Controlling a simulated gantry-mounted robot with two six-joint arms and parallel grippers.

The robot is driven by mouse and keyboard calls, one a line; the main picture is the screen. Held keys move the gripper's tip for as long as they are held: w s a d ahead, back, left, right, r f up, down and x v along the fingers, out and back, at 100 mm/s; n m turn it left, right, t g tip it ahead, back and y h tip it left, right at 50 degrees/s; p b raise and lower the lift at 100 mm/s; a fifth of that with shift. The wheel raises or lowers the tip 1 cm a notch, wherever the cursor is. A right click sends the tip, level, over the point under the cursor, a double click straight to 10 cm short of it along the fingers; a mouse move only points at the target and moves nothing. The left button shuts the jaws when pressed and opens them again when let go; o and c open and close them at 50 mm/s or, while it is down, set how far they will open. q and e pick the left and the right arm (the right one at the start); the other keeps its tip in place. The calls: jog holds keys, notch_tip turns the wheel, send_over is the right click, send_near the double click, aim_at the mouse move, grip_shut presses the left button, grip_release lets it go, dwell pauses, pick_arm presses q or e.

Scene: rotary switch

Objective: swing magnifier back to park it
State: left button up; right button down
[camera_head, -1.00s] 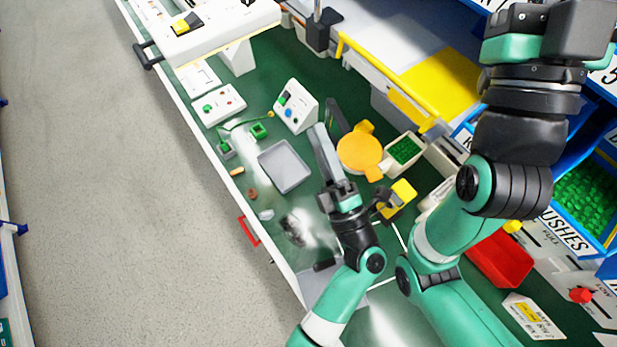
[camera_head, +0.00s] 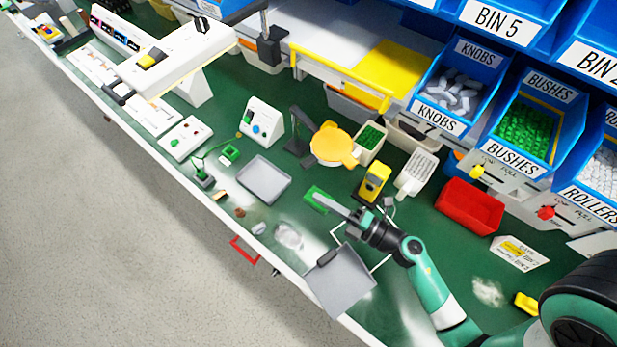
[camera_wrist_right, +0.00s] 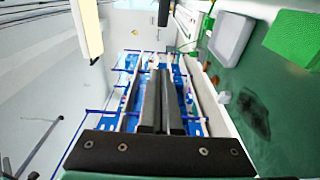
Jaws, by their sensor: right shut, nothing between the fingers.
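The magnifier is most likely the round orange-yellow head (camera_head: 333,146) beside a dark upright stand (camera_head: 298,128), in the middle of the green bench in the head view. A short tab sticks out at its right side. My right gripper (camera_head: 322,201) is in front of the magnifier, nearer the bench's front edge and apart from it in the picture. Its grey fingers point left, beside a green block (camera_head: 314,193). In the right wrist view the two dark fingers (camera_wrist_right: 161,100) lie together with nothing between them. My left gripper is not in view.
A grey tray (camera_head: 264,180) lies left of the gripper. A yellow device (camera_head: 374,183) and a small tray of green parts (camera_head: 370,140) stand close to the magnifier. A red bin (camera_head: 469,206) is to the right. A grey panel (camera_head: 340,278) sits at the front edge.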

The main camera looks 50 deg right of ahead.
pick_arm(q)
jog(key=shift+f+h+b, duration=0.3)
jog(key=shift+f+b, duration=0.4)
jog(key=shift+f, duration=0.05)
pick_arm(e)
jog(key=w+d, duration=0.3)
jog(key=w, duration=0.5)
jog(key=shift+w+d, duration=0.15)
jog(key=shift+r, duration=0.1)
